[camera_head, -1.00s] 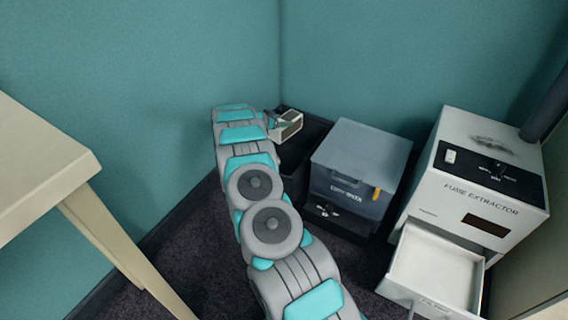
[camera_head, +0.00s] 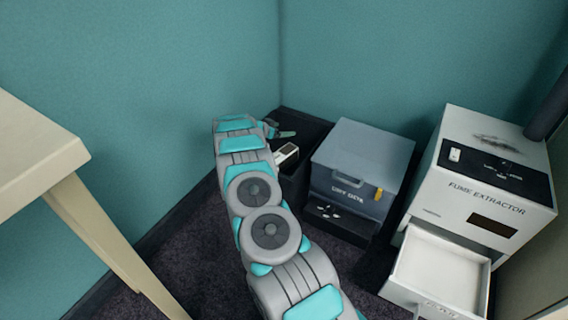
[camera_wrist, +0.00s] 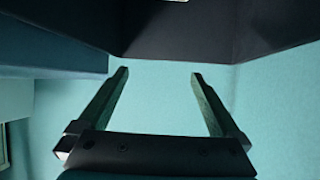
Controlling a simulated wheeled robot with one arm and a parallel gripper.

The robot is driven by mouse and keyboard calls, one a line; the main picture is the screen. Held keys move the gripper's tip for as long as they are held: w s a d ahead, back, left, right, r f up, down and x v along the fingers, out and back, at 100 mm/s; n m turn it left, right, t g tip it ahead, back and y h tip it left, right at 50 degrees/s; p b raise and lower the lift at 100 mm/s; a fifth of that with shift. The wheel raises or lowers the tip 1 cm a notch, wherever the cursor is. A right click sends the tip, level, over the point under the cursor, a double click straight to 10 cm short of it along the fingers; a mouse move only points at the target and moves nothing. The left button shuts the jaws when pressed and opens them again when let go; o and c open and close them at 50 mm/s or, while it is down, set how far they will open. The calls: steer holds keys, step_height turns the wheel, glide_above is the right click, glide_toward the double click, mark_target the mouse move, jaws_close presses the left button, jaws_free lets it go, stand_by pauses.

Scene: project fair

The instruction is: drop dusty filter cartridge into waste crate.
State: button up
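The filter cartridge (camera_head: 287,152), a small pale block with a dark face, shows within the opening of the dark waste crate (camera_head: 296,184) in the corner. I cannot tell whether it rests on the bottom. A pale sliver at the top edge of the wrist view (camera_wrist: 172,1) seems to be the cartridge. My gripper (camera_head: 284,132) is over the crate's back left part, just behind and above the cartridge, partly hidden by my arm. In the wrist view my gripper (camera_wrist: 158,75) is open, with nothing between its fingers. The dark crate wall (camera_wrist: 180,35) crosses the top of that view.
A grey-blue lidded box (camera_head: 350,185) stands right of the crate, with a dark open bin front below its label. The white fume extractor (camera_head: 485,190) stands further right, its drawer (camera_head: 437,270) open and empty. A pale table (camera_head: 40,150) is at left; teal walls close the corner.

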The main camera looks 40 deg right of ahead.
steer(key=v, duration=0.7)
steer(key=shift+a+r, duration=0.15)
steer(key=shift+a, duration=0.25)
steer(key=shift+s, duration=0.1)
